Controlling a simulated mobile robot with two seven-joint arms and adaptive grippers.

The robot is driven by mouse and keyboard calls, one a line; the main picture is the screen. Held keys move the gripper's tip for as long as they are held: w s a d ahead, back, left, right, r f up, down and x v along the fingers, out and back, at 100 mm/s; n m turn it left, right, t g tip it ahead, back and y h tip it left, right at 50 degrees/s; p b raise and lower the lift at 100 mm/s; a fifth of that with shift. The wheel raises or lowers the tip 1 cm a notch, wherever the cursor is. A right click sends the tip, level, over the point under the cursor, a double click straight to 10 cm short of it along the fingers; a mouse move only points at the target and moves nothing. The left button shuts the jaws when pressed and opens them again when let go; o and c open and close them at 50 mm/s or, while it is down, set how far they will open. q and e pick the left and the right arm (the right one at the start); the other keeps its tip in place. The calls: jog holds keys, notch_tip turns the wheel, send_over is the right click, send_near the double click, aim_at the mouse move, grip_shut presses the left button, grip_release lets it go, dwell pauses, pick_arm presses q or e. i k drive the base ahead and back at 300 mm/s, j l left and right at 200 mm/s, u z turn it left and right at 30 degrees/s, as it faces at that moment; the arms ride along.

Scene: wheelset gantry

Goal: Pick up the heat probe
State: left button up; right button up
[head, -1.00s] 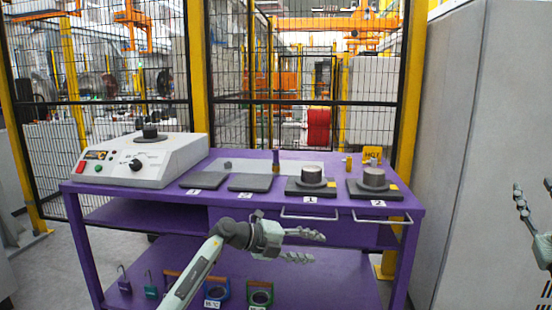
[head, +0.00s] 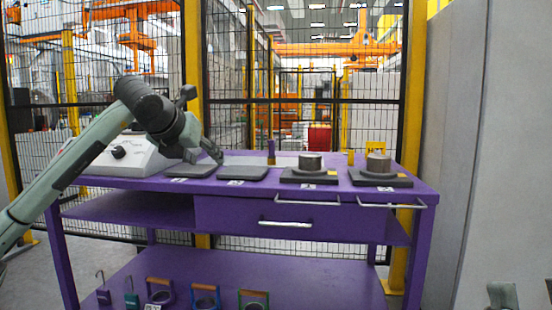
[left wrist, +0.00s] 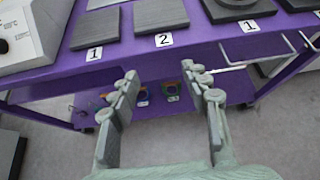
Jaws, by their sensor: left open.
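No object is plainly recognisable as the heat probe. A slim upright purple piece (head: 271,152) and a small yellow piece (head: 350,157) stand at the back of the purple bench (head: 330,197); I cannot tell whether either is the probe. My left gripper (head: 205,152) is open and empty, in front of the bench top near the dark plates. In the left wrist view its spread fingers (left wrist: 160,80) point toward the bench, with nothing between them. My right gripper (head: 525,297) shows only in part at the bottom right corner.
A white control box (head: 125,158) stands at the left, partly behind my left arm. Flat dark plates (head: 243,173) and two bases with metal rings (head: 310,163) line the top. Coloured ring tools (head: 206,297) sit on the lower shelf.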

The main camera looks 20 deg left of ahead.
aim_at(271, 155)
jog(key=i, duration=1.3)
